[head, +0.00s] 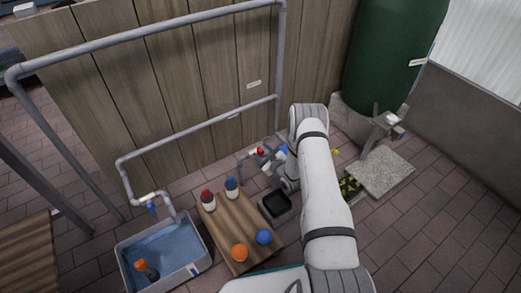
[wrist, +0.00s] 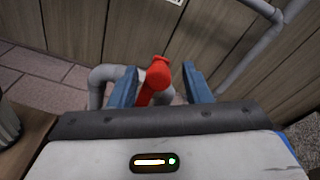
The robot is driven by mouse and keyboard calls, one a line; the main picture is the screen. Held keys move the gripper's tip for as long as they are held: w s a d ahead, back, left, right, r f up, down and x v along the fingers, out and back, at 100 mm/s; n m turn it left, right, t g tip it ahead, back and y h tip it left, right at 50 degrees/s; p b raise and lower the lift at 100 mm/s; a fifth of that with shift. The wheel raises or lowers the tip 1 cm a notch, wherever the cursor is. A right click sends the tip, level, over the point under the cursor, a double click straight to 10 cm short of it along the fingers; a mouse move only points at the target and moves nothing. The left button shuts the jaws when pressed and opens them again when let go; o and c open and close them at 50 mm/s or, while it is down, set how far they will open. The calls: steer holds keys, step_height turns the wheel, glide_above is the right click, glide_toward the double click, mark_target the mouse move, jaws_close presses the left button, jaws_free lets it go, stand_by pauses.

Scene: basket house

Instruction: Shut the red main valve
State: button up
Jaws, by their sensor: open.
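The red main valve handle (wrist: 157,76) shows in the wrist view on a grey pipe, in the picture between my gripper's two blue fingers. My gripper (wrist: 160,82) is open, with a finger to each side of the red handle. I cannot tell whether either finger touches it. In the head view the red valve (head: 261,151) is a small spot by the wooden fence, just left of my gripper (head: 274,157). My own gripper and arm hide part of the pipe there.
A wooden table (head: 232,219) with bottles and an orange and a blue ball stands left of my arm. A black bin (head: 276,207) is beside it. A water basin (head: 165,250) is at lower left, under a blue tap (head: 151,207). A green tank (head: 390,55) stands at back right.

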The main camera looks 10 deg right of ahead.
steer(key=f+p+v, duration=0.1)
steer(key=v, duration=0.5)
steer(key=shift+r+p, duration=0.3)
steer(key=shift+r, duration=0.1)
